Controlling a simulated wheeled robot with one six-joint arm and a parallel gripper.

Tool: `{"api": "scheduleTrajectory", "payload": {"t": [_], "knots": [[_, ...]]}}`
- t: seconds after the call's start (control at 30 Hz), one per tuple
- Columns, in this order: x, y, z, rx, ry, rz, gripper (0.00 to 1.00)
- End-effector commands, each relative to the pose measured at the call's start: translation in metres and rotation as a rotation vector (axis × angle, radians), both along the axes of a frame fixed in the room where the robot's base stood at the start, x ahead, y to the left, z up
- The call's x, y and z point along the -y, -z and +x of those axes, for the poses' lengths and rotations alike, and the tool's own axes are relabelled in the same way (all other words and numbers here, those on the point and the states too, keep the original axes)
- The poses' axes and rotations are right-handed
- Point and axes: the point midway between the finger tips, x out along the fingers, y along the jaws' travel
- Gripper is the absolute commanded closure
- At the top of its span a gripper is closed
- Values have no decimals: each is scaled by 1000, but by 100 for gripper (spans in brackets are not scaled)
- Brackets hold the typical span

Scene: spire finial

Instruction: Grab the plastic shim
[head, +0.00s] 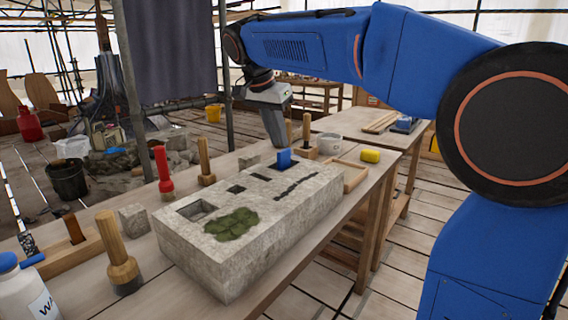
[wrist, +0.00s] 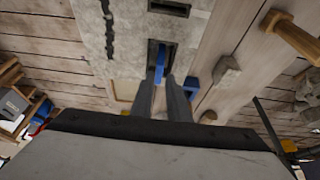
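The plastic shim, a blue piece, (head: 284,158) stands upright in a slot near the far end of the grey stone block (head: 240,262). In the wrist view the shim (wrist: 160,63) shows as a narrow blue strip in the dark slot, just beyond and between my fingertips. My gripper (head: 278,138) points down above the far end of the block. In the wrist view its two fingers (wrist: 161,80) are apart, with a gap between them. Whether they touch the shim cannot be told.
Another blue patch (wrist: 191,85) shows right of the fingers in the wrist view.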

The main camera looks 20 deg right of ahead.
Motion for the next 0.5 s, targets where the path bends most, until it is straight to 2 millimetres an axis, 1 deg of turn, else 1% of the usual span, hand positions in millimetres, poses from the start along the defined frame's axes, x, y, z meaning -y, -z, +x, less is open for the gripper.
{"api": "scheduleTrajectory", "payload": {"t": [0.1, 0.27, 0.5], "knots": [[3, 9, 2, 0, 0, 0, 85], [6, 17, 4, 0, 0, 0, 85], [18, 46, 10, -1, 0, 0, 85]]}}
